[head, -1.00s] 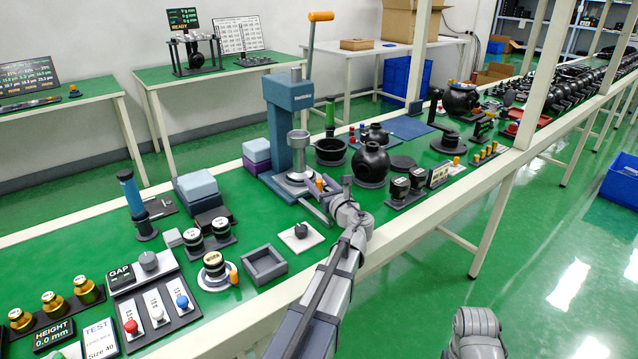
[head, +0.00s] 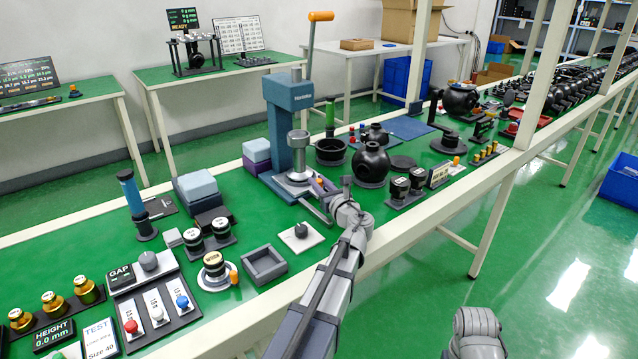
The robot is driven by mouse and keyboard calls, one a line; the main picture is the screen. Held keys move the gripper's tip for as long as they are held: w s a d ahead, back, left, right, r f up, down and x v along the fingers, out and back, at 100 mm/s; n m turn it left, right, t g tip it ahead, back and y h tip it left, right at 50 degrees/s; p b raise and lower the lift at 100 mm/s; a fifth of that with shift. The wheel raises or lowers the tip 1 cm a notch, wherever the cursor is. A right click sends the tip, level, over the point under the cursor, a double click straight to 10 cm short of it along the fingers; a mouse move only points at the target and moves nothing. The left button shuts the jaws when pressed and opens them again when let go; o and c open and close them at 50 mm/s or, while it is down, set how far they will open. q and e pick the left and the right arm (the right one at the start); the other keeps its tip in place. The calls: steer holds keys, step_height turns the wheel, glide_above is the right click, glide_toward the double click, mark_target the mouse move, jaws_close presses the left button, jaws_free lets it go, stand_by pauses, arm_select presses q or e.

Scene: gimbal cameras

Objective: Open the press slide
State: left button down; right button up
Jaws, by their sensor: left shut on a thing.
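The press (head: 290,98) is a blue-grey column with a long lever that ends in an orange handle (head: 321,16). It stands upright on the green bench. A metal ram and cup (head: 298,143) hang over its base. The press slide (head: 297,187) is low at the front of the base, with a small orange part (head: 320,182) at its right. My left gripper (head: 323,194) is at the slide's right end, shut on it. The fingertips are small and partly hidden, so the exact grip point is unclear. My right gripper is not in view; a grey link of mine shows at the lower right.
A white plate with a dark knob (head: 301,231) and a grey square tray (head: 264,265) lie left of my left arm. A round black vessel (head: 371,164) and dark cups (head: 400,187) stand right of the press. The bench's pale front edge runs beneath my arm.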

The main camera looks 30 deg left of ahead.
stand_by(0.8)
arm_select(q)
steer(key=v, duration=0.4)
steer(key=w+d+v, duration=0.1)
steer(key=v, duration=0.4)
steer(key=w+v, duration=0.1)
steer(key=v, duration=0.4)
steer(key=shift+w+d, duration=0.2)
steer(key=shift+d, duration=0.1)
steer(key=c, duration=0.7)
jaws_free()
steer(key=shift+d, duration=0.1)
steer(key=shift+s+d, duration=0.1)
steer(key=v, duration=0.7)
steer(key=shift+s+d, duration=0.2)
steer(key=shift+s, duration=0.05)
